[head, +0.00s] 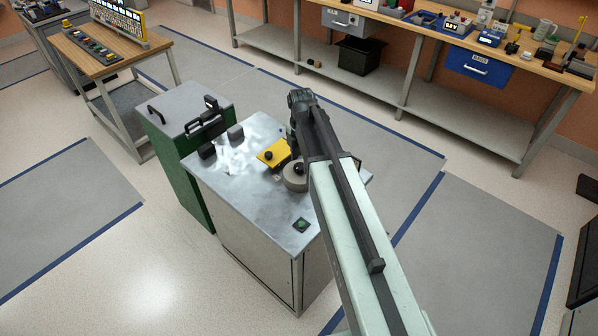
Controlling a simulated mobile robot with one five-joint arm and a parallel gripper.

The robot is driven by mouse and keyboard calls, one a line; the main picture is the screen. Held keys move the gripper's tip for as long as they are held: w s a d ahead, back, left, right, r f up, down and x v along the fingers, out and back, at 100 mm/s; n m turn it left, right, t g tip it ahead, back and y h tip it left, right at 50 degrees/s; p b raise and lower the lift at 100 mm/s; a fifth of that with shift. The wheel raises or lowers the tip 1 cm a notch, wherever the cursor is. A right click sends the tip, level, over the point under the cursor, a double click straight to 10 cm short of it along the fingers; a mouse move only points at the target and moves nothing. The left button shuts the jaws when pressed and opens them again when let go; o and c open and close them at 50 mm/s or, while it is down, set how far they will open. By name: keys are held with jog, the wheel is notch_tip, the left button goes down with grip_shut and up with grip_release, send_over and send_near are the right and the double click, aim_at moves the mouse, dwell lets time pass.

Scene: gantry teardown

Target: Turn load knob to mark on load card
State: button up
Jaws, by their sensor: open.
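The yellow card (272,152) lies on the metal top of a grey cabinet (245,205), with a small dark knob (268,156) at it. A round grey drum-like part (294,180) with a dark top stands just in front of the card, partly covered by my arm. I cannot tell which of the two is the load knob, nor read a mark on the card. My gripper (294,148) points down beside the card's right edge, above the cabinet top. It is open; its fingertips are mostly hidden, and I see no contact.
A green cabinet (180,160) with black handles stands close at left. A long workbench (440,60) runs along the back.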

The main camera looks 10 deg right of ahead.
notch_tip(320, 180, down, 2)
jog(key=shift+b, duration=0.4)
jog(key=shift+r, duration=0.1)
